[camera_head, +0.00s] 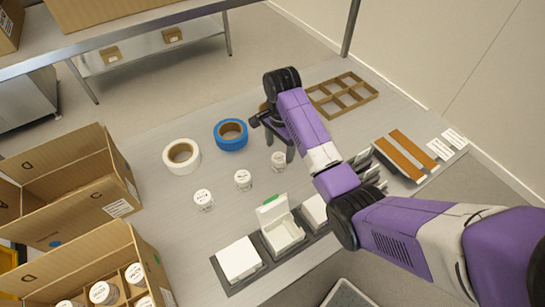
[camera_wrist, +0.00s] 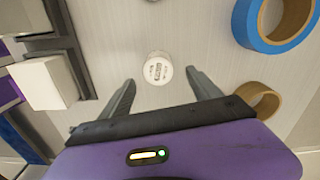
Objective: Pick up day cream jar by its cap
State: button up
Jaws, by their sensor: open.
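Three small white jars with printed caps stand upright in a row on the grey table: one at the left (camera_head: 204,199), one in the middle (camera_head: 243,179) and one at the right (camera_head: 278,160). Which one is the day cream cannot be read. My gripper (camera_head: 273,139) is nearest the right jar. In the wrist view, one jar cap (camera_wrist: 158,69) shows just beyond and between the fingertips of my open gripper (camera_wrist: 160,77). Nothing is held.
Blue tape (camera_head: 231,134) and white tape (camera_head: 181,156) lie behind the jars. An open white box (camera_head: 283,232) and closed white boxes stand in front in a dark holder. Cardboard boxes (camera_head: 60,195) are at left, a wooden divider (camera_head: 341,94) behind. A brown roll (camera_wrist: 262,98) lies beside my gripper.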

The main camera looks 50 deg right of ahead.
aim_at(279, 157)
jog(key=shift+s+a+f+p, duration=0.1)
jog(key=shift+f+p, duration=0.2)
jog(key=shift+f, duration=1.45)
jog(key=shift+a+f+p, duration=0.1)
jog(key=shift+f+p, duration=0.2)
jog(key=shift+f, duration=1.45)
jog(key=c, duration=1.4)
jog(key=shift+c, duration=0.6)
jog(key=shift+r, duration=0.1)
